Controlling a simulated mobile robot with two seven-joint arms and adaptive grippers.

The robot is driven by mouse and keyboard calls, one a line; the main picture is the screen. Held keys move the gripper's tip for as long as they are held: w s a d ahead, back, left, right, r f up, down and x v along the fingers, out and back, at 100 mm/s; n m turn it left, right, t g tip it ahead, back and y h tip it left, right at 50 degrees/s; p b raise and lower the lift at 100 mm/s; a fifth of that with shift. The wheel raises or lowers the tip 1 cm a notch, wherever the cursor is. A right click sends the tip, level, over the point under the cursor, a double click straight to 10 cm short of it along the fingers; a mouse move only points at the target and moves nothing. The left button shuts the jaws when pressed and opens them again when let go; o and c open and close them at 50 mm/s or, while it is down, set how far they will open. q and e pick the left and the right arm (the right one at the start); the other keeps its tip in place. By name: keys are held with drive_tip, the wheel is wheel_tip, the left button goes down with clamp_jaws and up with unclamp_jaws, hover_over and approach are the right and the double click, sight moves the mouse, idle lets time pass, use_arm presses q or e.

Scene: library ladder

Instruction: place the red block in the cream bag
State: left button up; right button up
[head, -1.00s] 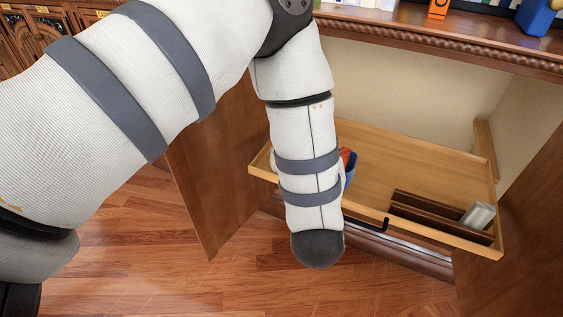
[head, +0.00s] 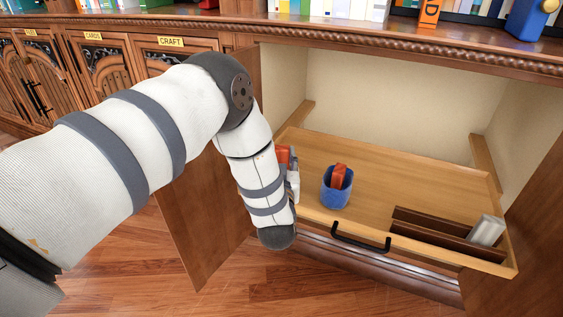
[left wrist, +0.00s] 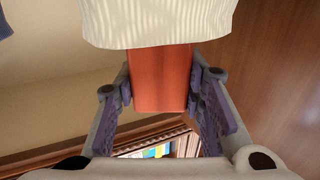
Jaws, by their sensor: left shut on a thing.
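My left gripper (left wrist: 162,88) has its two purple-padded fingers on either side of a red block (left wrist: 160,80) and is shut on it. Cream cloth (left wrist: 158,22), seemingly the bag, fills the top of the left wrist view. Its edge covers the block's far end; I cannot tell how deep the block sits. In the head view my left forearm hides most of the hand and the bag. A red piece (head: 283,154) shows just past the forearm, over the drawer's left side. My right gripper is out of view.
The open wooden drawer (head: 400,178) holds a blue cup (head: 336,194) with a red thing (head: 338,174) in it, and brown dividers with a grey-white item (head: 487,230) at the right. Open cabinet doors flank it. A black handle (head: 360,240) is on its front.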

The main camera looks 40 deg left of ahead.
use_arm(q)
drive_tip(key=shift+f, duration=0.9)
drive_tip(key=o, duration=1.1)
drive_tip(key=shift+o, duration=0.2)
